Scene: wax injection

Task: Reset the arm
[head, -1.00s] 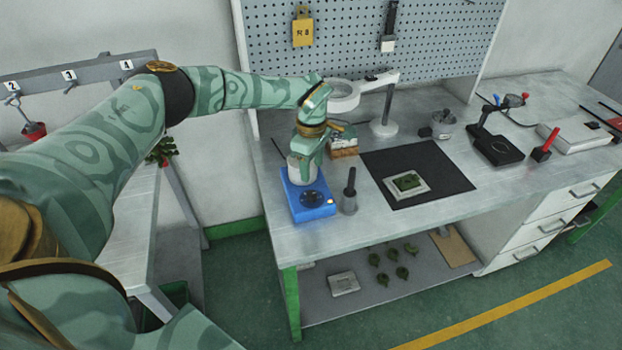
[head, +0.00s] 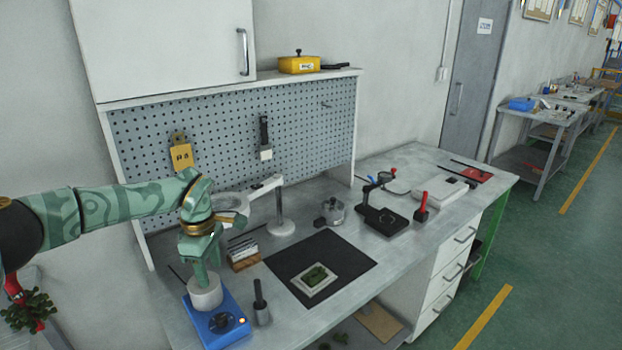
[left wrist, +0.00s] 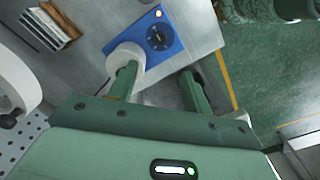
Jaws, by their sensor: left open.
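My left gripper (head: 208,270) reaches down from the left arm over the blue device (head: 216,324) at the near left of the workbench. A white round pot (head: 205,294) stands on the device, right at the gripper's fingers. In the left wrist view the two green fingers (left wrist: 155,82) are spread apart. One finger overlaps the pot (left wrist: 126,58) there, and the pot is not clasped between them. The blue device (left wrist: 158,34) with its black dial also shows. My right gripper is out of view.
A grey cup with a dark handle (head: 261,306) stands right of the device. A magnifier lamp (head: 280,226) and small block stack (head: 243,256) stand behind. A black mat (head: 350,264) holds a pale plate with a green piece (head: 315,278). A pegboard (head: 300,125) rises behind.

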